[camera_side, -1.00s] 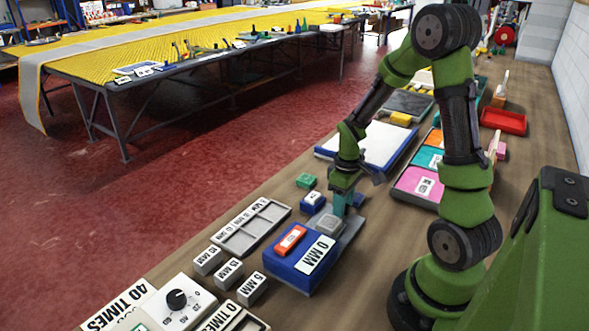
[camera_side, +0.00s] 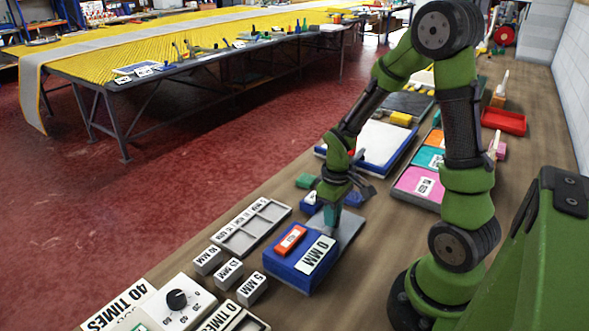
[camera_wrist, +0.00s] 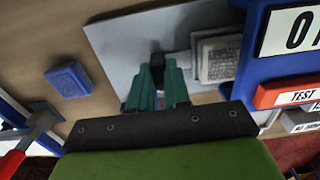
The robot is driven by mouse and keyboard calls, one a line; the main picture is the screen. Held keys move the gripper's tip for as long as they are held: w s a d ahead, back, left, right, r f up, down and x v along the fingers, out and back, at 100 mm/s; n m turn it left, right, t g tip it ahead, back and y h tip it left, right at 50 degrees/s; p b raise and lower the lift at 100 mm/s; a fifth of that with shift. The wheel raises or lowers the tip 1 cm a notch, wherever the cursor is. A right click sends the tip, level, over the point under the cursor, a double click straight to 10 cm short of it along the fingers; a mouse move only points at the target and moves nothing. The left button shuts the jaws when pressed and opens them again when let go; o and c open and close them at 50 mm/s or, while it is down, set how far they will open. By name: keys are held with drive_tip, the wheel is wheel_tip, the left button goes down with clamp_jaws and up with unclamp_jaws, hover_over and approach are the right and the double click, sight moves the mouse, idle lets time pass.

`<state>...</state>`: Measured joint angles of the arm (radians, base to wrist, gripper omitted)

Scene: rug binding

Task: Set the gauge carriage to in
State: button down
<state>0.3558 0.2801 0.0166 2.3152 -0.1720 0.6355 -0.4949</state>
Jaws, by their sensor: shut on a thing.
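The gauge is a blue housing (camera_side: 290,271) with a 0 MM label (camera_side: 316,256) and a red TEST tag (camera_side: 290,239), set on a grey base plate (camera_side: 350,226). In the wrist view the carriage (camera_wrist: 217,60) is a pale grey block with small lettering, beside the blue housing (camera_wrist: 250,70). A short bar joins it to a dark knob (camera_wrist: 157,59). My gripper (camera_wrist: 157,78) is shut on that knob, its teal fingers on either side. In the side view my gripper (camera_side: 331,215) stands low at the housing's far end and hides the carriage.
A small blue block (camera_wrist: 68,80) lies beside the plate. A grey compartment tray (camera_side: 250,228) and several labelled white blocks (camera_side: 228,271) lie to the left. A dial box (camera_side: 178,302) is at the front.

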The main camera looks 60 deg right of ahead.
sight(322, 231)
drive_tip(key=a, duration=0.5)
drive_tip(key=shift+a, duration=0.1)
drive_tip(key=c, duration=1.1)
unclamp_jaws()
